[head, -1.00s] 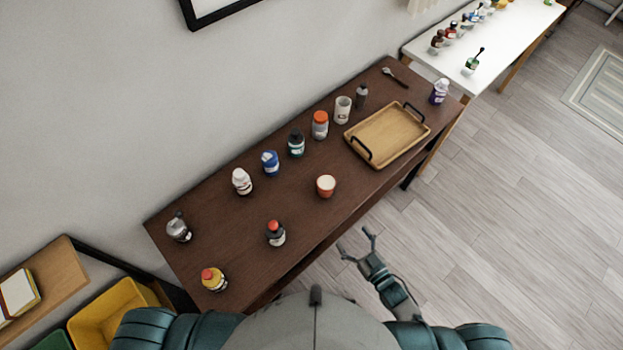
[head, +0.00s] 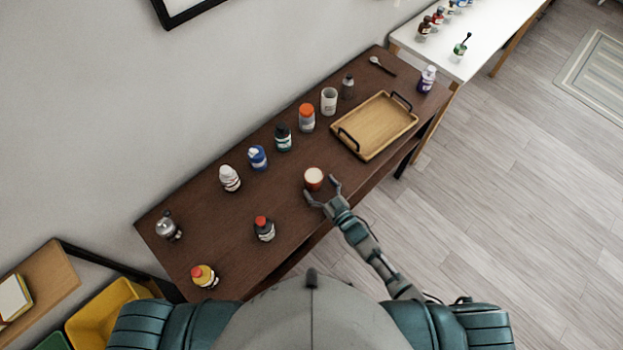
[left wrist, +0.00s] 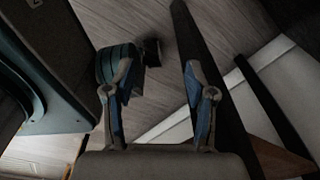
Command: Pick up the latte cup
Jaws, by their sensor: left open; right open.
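The latte cup (head: 314,179), a small reddish-orange cup with a pale top, stands upright near the front edge of the dark wooden table in the head view. My right gripper (head: 322,190) is open at the cup's near side, with a finger on either side of its lower part. I cannot tell whether the fingers touch it. My left gripper (left wrist: 157,85) shows only in the left wrist view, open, with nothing held between its fingers.
A wooden tray (head: 374,126) with black handles lies to the right of the cup. Several bottles, including a blue one (head: 258,158) and an orange-capped one (head: 307,118), stand behind. A dark red-capped bottle (head: 264,229) stands at the front left. The table (head: 285,190) is bare around the cup.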

